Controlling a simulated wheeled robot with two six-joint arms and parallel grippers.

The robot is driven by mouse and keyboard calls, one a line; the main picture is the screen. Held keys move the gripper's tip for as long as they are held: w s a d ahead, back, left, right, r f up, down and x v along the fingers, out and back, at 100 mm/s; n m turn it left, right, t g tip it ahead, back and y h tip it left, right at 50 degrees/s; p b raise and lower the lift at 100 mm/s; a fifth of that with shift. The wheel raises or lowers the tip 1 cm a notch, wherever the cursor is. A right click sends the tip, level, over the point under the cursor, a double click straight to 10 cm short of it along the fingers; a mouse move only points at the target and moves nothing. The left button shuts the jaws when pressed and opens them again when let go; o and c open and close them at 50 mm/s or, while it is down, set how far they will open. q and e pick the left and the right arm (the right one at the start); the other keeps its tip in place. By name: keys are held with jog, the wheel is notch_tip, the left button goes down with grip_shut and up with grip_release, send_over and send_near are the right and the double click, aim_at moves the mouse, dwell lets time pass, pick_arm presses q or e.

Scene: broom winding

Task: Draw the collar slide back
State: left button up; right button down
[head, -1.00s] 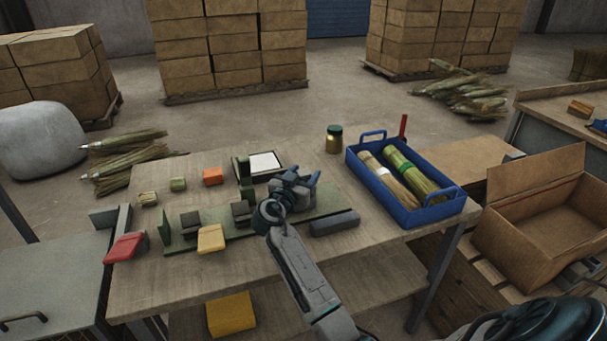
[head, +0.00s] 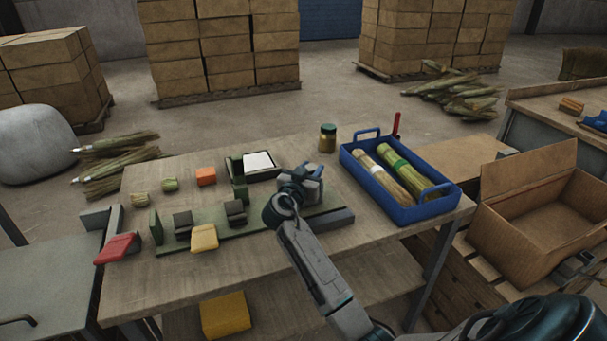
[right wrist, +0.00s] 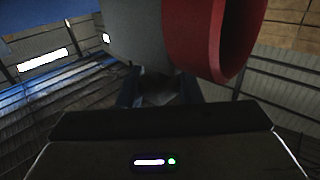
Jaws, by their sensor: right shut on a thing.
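A long green winding fixture (head: 215,240) lies on the wooden bench, with dark cradle blocks (head: 235,212) on it. My right gripper (head: 304,182) is over its right end, shut on a grey piece there that I take to be the collar slide. The gripper hides most of that piece in the head view. In the right wrist view, a grey round body (right wrist: 140,35) with a red ring (right wrist: 232,40) fills the space just beyond my fingers (right wrist: 155,92). The exact grip point is dark. My left gripper is not in view.
A blue tray (head: 372,193) with broom heads stands right of the gripper. A jar (head: 327,138) stands behind. An open cardboard box (head: 530,230) is at far right.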

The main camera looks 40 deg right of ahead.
jog(key=shift+d, duration=0.1)
jog(key=c, duration=1.2)
grip_release()
jog(key=shift+o, duration=0.6)
jog(key=shift+s+d, duration=0.1)
jog(key=shift+d, duration=0.15)
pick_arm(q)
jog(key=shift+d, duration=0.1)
pick_arm(e)
jog(key=shift+a, duration=0.15)
jog(key=shift+s+a, duration=0.15)
jog(key=shift+a, duration=0.15)
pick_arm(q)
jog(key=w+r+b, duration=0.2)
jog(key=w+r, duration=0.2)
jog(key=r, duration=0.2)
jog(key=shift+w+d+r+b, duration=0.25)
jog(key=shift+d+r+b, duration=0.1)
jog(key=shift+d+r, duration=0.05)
pick_arm(e)
jog(key=v, duration=1)
